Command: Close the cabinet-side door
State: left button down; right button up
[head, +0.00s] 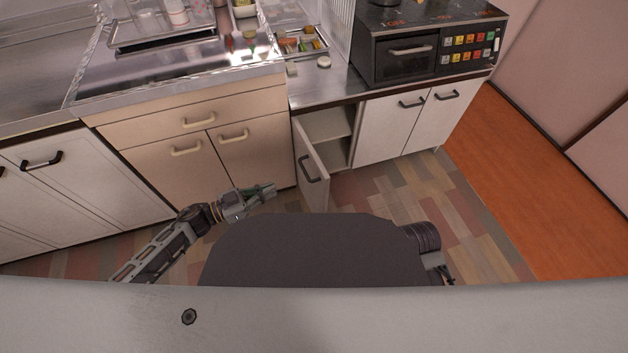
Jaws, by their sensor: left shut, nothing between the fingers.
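A narrow white cabinet door (311,167) with a dark handle stands open in the lower row of cabinets. It swings out toward me, hinged on its left side, and shows the shelf and inside of the cabinet (330,127) to its right. My left gripper (268,188) is shut and empty, a little left of the open door and in front of the beige cabinet doors; I cannot tell whether it touches anything. My right arm shows only in part at the lower right, and its gripper's fingers cannot be made out.
Beige doors (180,165) under the sink are shut, as are the white doors (388,128) right of the opening. A dark oven (404,55) stands on the counter, with a dish tray (165,36) at the back left. The patterned floor (400,195) at right is clear.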

aim_at(322, 173)
pick_arm(q)
jog(key=shift+s+d+r+m+g, duration=0.25)
jog(key=shift+s+d+m+g, duration=0.05)
jog(key=shift+s+d+g, duration=0.15)
pick_arm(e)
jog(key=shift+s+r, duration=0.2)
jog(key=shift+r, duration=0.35)
pick_arm(q)
jog(key=shift+w+d, duration=0.1)
pick_arm(e)
jog(key=shift+a+f, duration=0.1)
pick_arm(q)
jog(key=b+x, duration=0.2)
jog(key=x, duration=0.4)
jog(key=b+x, duration=0.2)
jog(key=x, duration=0.5)
jog(key=shift+d+r, duration=0.25)
jog(key=shift+d, duration=0.1)
pick_arm(e)
notch_tip(322, 173, down, 9)
jog(key=w+a+t+y, duration=0.1)
jog(key=a, duration=0.1)
jog(key=shift+a+m+t, duration=0.2)
jog(key=shift+m+t, duration=0.1)
jog(key=shift+t, duration=0.1)
pick_arm(q)
jog(key=shift+w, duration=0.1)
pick_arm(e)
jog(key=shift+d, duration=0.15)
